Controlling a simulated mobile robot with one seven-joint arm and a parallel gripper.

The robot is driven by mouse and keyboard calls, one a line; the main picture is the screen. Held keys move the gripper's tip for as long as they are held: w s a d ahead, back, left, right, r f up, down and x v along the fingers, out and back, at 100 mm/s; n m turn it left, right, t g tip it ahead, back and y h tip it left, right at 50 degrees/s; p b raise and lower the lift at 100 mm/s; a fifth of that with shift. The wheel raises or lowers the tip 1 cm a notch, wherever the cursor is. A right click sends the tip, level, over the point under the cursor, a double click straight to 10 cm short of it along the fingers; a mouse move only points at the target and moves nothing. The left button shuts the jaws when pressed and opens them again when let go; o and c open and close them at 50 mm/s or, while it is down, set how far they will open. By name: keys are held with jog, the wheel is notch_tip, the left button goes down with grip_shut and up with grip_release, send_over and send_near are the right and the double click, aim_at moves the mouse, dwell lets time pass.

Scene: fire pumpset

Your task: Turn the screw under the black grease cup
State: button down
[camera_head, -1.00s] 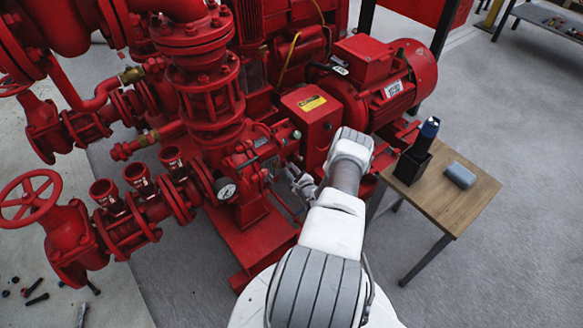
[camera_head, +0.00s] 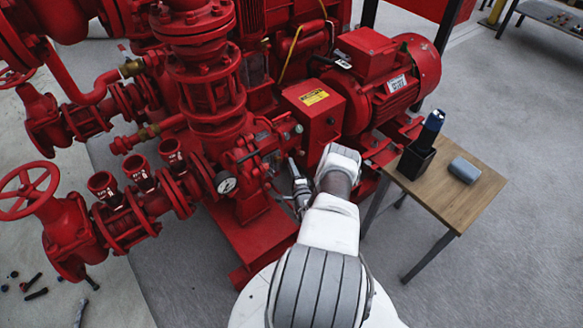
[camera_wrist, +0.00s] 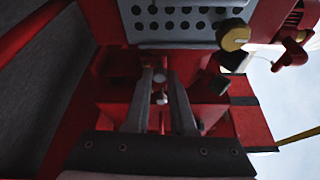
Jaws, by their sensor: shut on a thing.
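My gripper (camera_wrist: 160,84) reaches up in the wrist view, with its two long grey fingers close together. A small pale metal piece, apparently the screw (camera_wrist: 160,98), sits between the fingers, and the gripper is shut on it. In the head view my gripper (camera_head: 295,170) is at the front of the red pump, below the red box with the yellow label. The screw is too small to make out there. I cannot clearly pick out the black grease cup in either view; the area around the fingertips is dark.
A perforated grey plate (camera_wrist: 180,25) and a brass-coloured knob (camera_wrist: 235,36) lie beyond the fingers. Red pump parts enclose the gripper closely. A wooden table (camera_head: 455,210) with a black holder (camera_head: 414,162) and a grey case (camera_head: 464,170) stands right of my arm.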

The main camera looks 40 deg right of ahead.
dwell(0.4)
jog(key=c, duration=0.8)
grip_release()
jog(key=shift+o, duration=0.2)
jog(key=shift+s, duration=0.1)
